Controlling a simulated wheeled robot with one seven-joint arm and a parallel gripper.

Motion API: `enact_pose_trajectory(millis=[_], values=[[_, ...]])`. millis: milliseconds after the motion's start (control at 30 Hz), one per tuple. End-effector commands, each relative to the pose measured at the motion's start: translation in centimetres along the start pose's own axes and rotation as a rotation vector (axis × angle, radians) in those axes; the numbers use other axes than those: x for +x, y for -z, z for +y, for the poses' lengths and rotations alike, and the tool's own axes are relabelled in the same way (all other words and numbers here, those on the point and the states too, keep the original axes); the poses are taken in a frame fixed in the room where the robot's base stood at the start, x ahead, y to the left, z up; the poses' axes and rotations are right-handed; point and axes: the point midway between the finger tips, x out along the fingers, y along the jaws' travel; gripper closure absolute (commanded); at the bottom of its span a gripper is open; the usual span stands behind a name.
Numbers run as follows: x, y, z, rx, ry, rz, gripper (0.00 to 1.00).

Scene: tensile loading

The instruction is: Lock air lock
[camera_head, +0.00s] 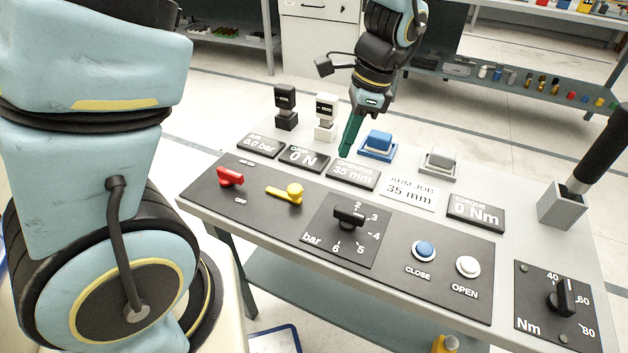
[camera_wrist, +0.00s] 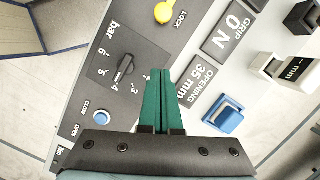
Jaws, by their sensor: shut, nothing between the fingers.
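The air lock is a yellow lever with a round knob (camera_head: 285,193) on the dark panel at the table's left half. Its knob (camera_wrist: 164,12) shows at the top edge of the wrist view, beside the word LOCK. A red lever (camera_head: 230,177) stands to its left, near the word OFF. My gripper (camera_head: 347,153) has green fingers pointing down, above the table behind the panel, to the right of and behind the yellow lever. In the wrist view the fingers (camera_wrist: 162,74) are closed together and empty, apart from the lever.
A black pressure knob (camera_head: 349,216), a blue CLOSE button (camera_head: 424,250) and a white OPEN button (camera_head: 467,266) are on the panel. Displays read 0.0 bar, 0 N, 35 mm and 0 Nm. A blue block (camera_head: 377,144) and a white block (camera_head: 326,117) stand near my gripper.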

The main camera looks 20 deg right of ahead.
Motion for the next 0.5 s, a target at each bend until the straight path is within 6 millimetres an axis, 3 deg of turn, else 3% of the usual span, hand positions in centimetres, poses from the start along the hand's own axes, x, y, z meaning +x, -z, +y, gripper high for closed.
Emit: enact_pose_trajectory(millis=[167,500], values=[[1.7,-0.1,0.1,0.000,-0.004,-0.004,1.00],[8.6,-0.2,0.1,0.000,-0.005,-0.006,1.00]])
